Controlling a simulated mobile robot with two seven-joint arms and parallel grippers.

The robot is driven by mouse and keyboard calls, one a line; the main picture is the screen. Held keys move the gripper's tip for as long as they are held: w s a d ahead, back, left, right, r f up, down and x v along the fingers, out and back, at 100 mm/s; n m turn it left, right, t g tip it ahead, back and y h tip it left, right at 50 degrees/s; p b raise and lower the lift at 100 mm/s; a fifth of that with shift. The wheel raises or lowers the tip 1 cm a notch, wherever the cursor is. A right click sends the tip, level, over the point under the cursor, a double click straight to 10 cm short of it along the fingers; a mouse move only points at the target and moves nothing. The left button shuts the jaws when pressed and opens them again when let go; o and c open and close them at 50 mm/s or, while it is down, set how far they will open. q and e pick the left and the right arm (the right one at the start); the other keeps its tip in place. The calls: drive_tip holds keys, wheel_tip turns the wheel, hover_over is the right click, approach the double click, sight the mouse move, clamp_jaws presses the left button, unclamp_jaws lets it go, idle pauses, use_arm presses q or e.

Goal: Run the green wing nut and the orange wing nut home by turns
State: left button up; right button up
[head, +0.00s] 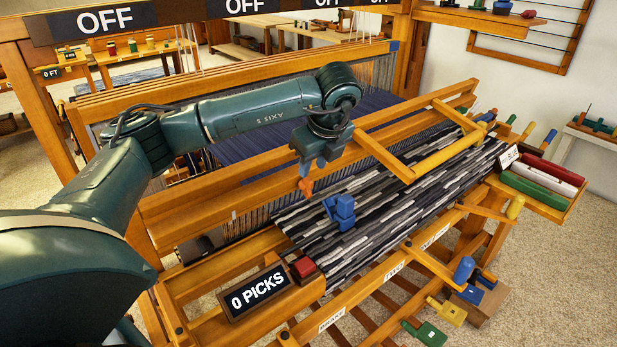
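A small orange piece with a winged shape (306,185), which looks like the orange wing nut, shows just below my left gripper (312,168) above the near side of the loom. The gripper points down at it; whether the fingers grip it or only stand in front of it is too small to tell. My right gripper is not in view.
A blue block-like piece (341,211) sits on the striped grey cloth (400,190), close to my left gripper. A "0 PICKS" sign (258,292) and a red block (303,268) stand at the near corner. A tray of coloured rolls (541,184) is at the right.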

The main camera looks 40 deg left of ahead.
sight(309, 179)
use_arm(q)
drive_tip(key=x, duration=0.5)
drive_tip(key=shift+w+a+f+p, duration=0.1)
drive_tip(key=shift+a+f+p, duration=0.05)
drive_tip(key=shift+f+p, duration=0.2)
drive_tip(key=shift+a+f, duration=0.15)
drive_tip(key=shift+f, duration=0.25)
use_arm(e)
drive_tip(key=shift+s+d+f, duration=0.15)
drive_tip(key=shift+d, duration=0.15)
use_arm(q)
drive_tip(key=shift+w, duration=0.1)
drive_tip(key=c, duration=0.7)
drive_tip(key=shift+o, duration=0.2)
